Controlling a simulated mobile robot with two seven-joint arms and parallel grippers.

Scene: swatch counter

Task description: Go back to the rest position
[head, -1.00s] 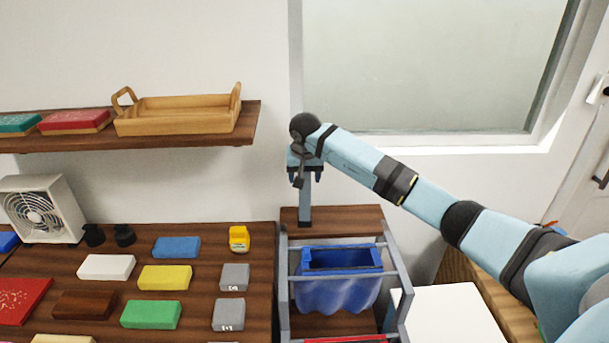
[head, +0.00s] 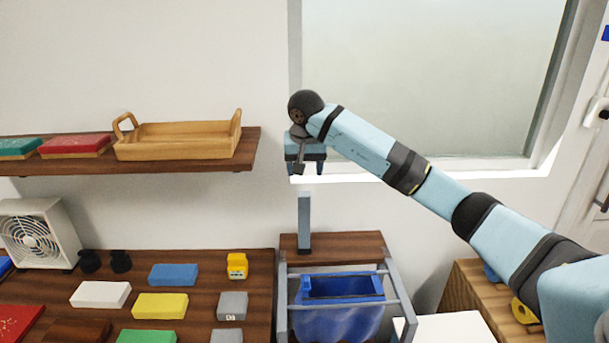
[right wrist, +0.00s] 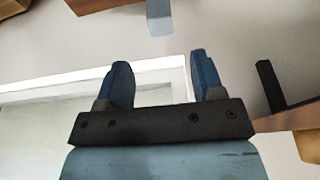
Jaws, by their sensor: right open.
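My right gripper (head: 306,170) is open and empty in the head view, in front of the wall and the window's lower left corner. It hangs above a grey upright post (head: 304,222) and does not touch it. In the right wrist view its two blue fingers (right wrist: 158,82) stand apart with nothing between them. My right arm comes in from the lower right of the head view. My left gripper does not show.
Below the post stands a grey-framed cart with a blue bin (head: 338,310). A wooden shelf (head: 190,163) with a wooden tray (head: 178,140) is to the left. The counter (head: 205,273) holds coloured blocks, a yellow item (head: 237,266) and a white fan (head: 38,233).

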